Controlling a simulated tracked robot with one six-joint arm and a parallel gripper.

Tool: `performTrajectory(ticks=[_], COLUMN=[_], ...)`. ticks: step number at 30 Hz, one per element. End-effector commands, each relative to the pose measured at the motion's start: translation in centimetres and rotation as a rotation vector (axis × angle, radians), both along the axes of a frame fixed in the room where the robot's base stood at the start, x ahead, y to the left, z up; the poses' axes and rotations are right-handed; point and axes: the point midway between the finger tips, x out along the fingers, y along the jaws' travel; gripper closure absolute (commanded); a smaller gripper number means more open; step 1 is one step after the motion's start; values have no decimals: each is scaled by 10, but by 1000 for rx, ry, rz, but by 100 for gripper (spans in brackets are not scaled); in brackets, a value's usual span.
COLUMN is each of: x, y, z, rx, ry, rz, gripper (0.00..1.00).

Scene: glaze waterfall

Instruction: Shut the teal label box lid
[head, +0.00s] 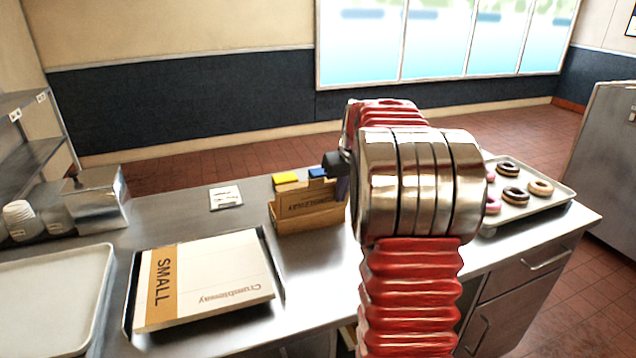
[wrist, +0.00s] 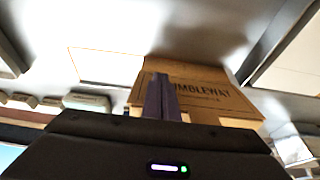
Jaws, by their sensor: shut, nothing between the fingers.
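I make out no teal label in either view, so I cannot tell which box is the teal label box. A brown Crumbleway box (head: 308,208) stands on the counter left of my arm, with a yellow-topped item (head: 286,178) and a blue-topped item (head: 318,173) at its top. My gripper (head: 342,189) is at this box's right end, partly hidden by my wrist. In the wrist view its two dark fingers (wrist: 161,78) are together and empty, in front of the brown box (wrist: 215,98). I cannot tell whether they touch it.
A flat box marked SMALL (head: 205,283) lies at the front. A pale tray (head: 45,300) is at the left, below a metal container (head: 97,200). A white card (head: 226,197) lies behind. A doughnut tray (head: 540,205) is at the right.

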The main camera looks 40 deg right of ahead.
Motion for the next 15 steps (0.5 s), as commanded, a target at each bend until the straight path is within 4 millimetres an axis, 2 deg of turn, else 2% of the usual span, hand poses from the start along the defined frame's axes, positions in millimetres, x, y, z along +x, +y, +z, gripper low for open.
performTrajectory(ticks=[15], x=[18], y=[-5], z=[0], rx=[1], ry=[1], rz=[0], gripper=[100])
